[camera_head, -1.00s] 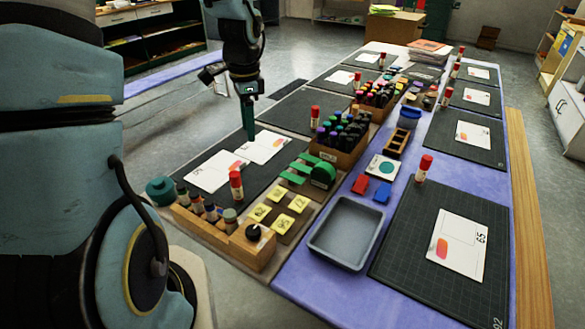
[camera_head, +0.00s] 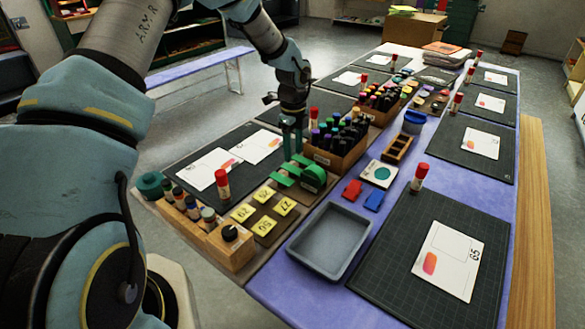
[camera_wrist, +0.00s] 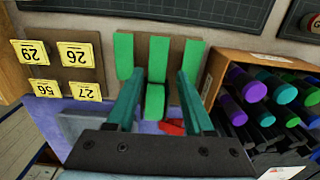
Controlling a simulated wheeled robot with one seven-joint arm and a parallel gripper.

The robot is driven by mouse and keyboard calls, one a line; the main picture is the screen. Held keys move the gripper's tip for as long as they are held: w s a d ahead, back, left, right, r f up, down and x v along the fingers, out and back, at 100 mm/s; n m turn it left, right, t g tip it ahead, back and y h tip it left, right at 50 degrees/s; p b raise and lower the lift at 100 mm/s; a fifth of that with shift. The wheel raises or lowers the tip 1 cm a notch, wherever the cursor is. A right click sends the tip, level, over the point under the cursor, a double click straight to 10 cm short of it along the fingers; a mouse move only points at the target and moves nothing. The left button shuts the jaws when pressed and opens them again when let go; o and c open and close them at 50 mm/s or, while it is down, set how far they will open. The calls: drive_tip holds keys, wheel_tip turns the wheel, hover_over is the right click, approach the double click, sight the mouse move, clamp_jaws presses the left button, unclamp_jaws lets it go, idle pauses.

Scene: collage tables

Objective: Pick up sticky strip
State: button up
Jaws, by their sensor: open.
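Three green sticky strips lie side by side on a brown board; in the wrist view they are a left strip (camera_wrist: 124,55), a middle strip (camera_wrist: 158,57) and a right strip (camera_wrist: 192,58). My gripper (camera_head: 292,156) is open and points down at the strips. In the wrist view its teal fingertips (camera_wrist: 159,75) flank the middle strip, with nothing held; their height above it is unclear.
A wooden box of markers (camera_head: 334,150) stands close to the right of the strips. Yellow number cards (camera_head: 264,196) lie on the other side. A red-capped glue stick (camera_head: 222,184) stands nearby. A grey tray (camera_head: 329,240) sits in front.

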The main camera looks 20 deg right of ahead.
sight(294, 170)
drive_tip(key=f+p, duration=0.2)
drive_tip(key=f, duration=0.1)
drive_tip(key=shift+s+f, duration=0.3)
drive_tip(key=shift+s, duration=0.1)
drive_tip(key=shift+f, duration=0.6)
drive_tip(key=shift+f, duration=0.25)
drive_tip(key=c, duration=0.6)
